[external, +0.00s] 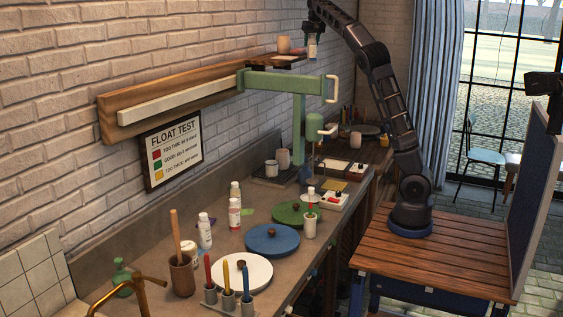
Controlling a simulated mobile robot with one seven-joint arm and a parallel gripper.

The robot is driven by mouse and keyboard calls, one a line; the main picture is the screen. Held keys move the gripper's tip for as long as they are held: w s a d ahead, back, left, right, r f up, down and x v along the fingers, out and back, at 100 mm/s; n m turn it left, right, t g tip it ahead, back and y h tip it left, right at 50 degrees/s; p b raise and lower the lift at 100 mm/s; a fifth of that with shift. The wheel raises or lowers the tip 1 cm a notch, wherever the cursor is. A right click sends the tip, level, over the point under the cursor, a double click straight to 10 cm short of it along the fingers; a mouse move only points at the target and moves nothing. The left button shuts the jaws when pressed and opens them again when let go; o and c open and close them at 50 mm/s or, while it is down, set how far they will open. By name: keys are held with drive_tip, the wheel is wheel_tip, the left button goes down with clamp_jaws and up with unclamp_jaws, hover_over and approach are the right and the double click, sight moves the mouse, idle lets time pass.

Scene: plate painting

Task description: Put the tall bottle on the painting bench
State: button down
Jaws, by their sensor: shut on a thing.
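My gripper (314,31) is at the top of the view, pointing down and shut on a small pale bottle with a bluish label (312,48). The bottle hangs upright in the air, in front of the right end of a small dark shelf (272,64) and above the green arm of a stand. The fingers are small here, and they hide the bottle's top. Several white bottles, such as a labelled one (234,215), stand on the grey counter (150,250). I cannot tell for sure which surface is the painting bench.
A pale cup (284,44) stands on the shelf beside the held bottle. The green stand (299,130) rises below. Blue (272,240), green and white round lids lie on the counter, with a brush pot (182,275) at front. A wooden side surface (372,160) lies behind.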

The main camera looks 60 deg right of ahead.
drive_tip(key=s+d+f+m, duration=0.1)
drive_tip(key=s+d+f, duration=0.4)
drive_tip(key=d, duration=0.3)
drive_tip(key=s+d+f+m, duration=0.1)
drive_tip(key=s+d+f, duration=0.35)
drive_tip(key=d, duration=0.35)
drive_tip(key=s+d+f+m+g, duration=0.1)
drive_tip(key=s+d+f+m, duration=0.1)
drive_tip(key=s+d+f, duration=0.75)
drive_tip(key=s+d+f+m+g+h, duration=0.15)
drive_tip(key=d+f, duration=0.55)
drive_tip(key=f, duration=0.8)
drive_tip(key=s+d+f+m, duration=0.3)
drive_tip(key=s+d+f, duration=0.3)
drive_tip(key=d+f, duration=0.45)
wheel_tip(320, 180, down, 22)
drive_tip(key=a, duration=0.1)
drive_tip(key=shift+w+a+r, duration=0.15)
drive_tip(key=shift+a, duration=0.15)
